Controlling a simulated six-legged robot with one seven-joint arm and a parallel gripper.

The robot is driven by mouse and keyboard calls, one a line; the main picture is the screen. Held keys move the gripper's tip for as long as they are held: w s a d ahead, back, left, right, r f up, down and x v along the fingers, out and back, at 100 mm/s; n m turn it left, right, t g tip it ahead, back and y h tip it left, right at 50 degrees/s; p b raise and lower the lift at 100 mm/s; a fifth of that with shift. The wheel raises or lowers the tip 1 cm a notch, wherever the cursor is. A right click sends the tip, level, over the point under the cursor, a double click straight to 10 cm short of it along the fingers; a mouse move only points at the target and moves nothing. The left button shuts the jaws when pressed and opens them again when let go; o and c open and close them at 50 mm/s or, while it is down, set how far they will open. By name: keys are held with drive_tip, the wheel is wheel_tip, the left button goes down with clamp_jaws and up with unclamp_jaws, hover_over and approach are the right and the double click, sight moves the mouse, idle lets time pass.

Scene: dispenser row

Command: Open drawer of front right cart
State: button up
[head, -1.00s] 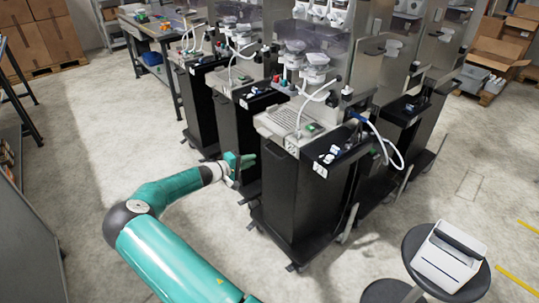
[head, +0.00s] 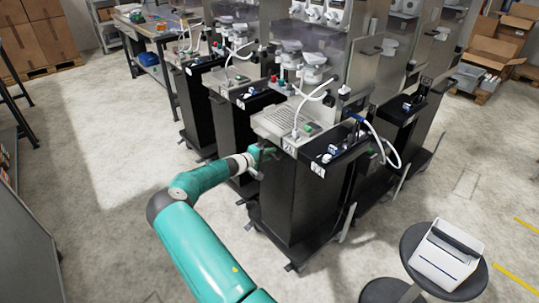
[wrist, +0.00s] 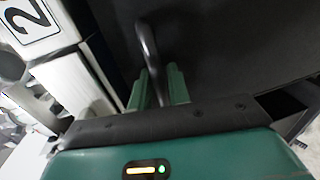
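The front right cart (head: 302,200) is the nearest one in the head view, with a tall black body and a grey machine top. My gripper (head: 264,154) is by the upper left side of its black body in that view. In the wrist view, a dark curved handle (wrist: 148,45) stands out from a black panel (wrist: 225,50). The two green fingers of my gripper (wrist: 156,88) are on either side of the handle's near end. Whether they press on it is not clear. No open drawer shows at the handle.
A white label with a black "2" (wrist: 32,18) is at the wrist view's upper left. More carts (head: 232,125) stand close on the left and behind. A round stool (head: 415,250) with a white box is at front right. The floor at left is clear.

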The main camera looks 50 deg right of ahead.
clamp_jaws()
drive_tip(key=shift+a, duration=0.1)
drive_tip(key=f+v, duration=0.2)
drive_tip(key=v, duration=1.2)
drive_tip(key=a+f+v, duration=0.1)
drive_tip(key=f+v, duration=0.2)
drive_tip(key=v, duration=1.1)
drive_tip(key=shift+a+f, duration=0.15)
drive_tip(key=shift+a, duration=0.1)
drive_tip(key=shift+w, duration=0.1)
drive_tip(key=shift+o, duration=0.2)
unclamp_jaws()
drive_tip(key=v, duration=1.3)
drive_tip(key=shift+a, duration=0.35)
